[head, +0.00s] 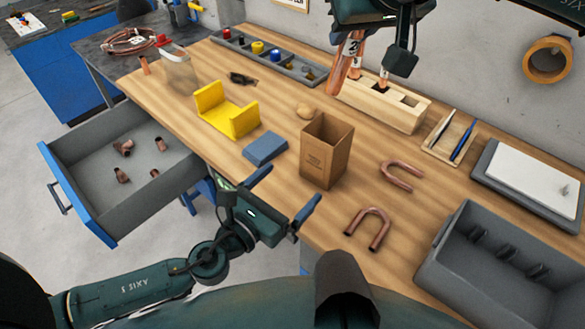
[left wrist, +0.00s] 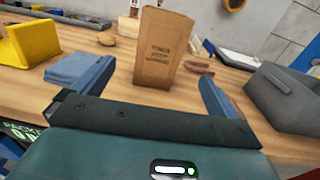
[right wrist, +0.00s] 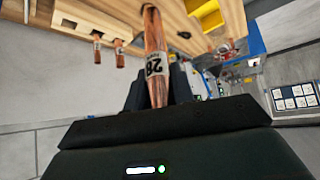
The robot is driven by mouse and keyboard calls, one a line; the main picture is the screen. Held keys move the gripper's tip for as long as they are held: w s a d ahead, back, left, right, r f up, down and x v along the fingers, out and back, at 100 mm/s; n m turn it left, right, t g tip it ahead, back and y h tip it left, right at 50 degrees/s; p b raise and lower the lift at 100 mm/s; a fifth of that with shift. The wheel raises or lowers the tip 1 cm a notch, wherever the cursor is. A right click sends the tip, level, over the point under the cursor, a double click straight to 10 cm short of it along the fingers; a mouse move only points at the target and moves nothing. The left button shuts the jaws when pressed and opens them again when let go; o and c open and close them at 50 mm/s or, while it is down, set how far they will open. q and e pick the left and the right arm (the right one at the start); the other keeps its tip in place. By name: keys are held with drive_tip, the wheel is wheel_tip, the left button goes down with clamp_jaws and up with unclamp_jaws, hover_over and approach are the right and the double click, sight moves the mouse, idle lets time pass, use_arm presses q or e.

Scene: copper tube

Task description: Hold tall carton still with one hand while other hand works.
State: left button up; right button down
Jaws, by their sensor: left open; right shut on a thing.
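The tall carton (head: 318,160) is a brown, open-topped box standing upright on the workbench. In the left wrist view the carton (left wrist: 165,50) is straight ahead, framed between the finger directions. My left gripper (head: 287,188) is open and empty at the bench's front edge, short of the carton and apart from it. My right gripper (head: 364,68) is above the back of the bench, shut on a copper tube (right wrist: 153,50) with a white label reading 28. Its tube hangs near the wooden rack (head: 375,103), where other labelled copper tubes stand.
A blue block (head: 265,148) and a yellow cradle (head: 222,112) lie left of the carton. U-shaped copper tubes (head: 370,226) and a grey bin (head: 500,265) are to the right. An open drawer (head: 90,180) with copper fittings juts out at left.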

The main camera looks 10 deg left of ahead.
sight(315, 160)
use_arm(q)
drive_tip(key=x, duration=1.2)
drive_tip(key=shift+s, duration=0.1)
drive_tip(key=c, duration=1.1)
drive_tip(key=shift+a, duration=0.1)
use_arm(e)
drive_tip(key=w+f+m+h, duration=0.1)
drive_tip(key=m, duration=0.1)
drive_tip(key=w+a+f+m+g+h, duration=0.1)
drive_tip(key=f+m, duration=0.1)
drive_tip(key=w+f+m+g+h, duration=0.1)
drive_tip(key=w+m+h, duration=0.1)
drive_tip(key=shift+a+f, duration=0.15)
drive_tip(key=shift+a, duration=0.05)
drive_tip(key=shift+a+f+m+g+h, duration=0.1)
drive_tip(key=shift+f+m+g+h, duration=0.35)
drive_tip(key=shift+m+g, duration=0.35)
drive_tip(key=shift+f, duration=1.6)
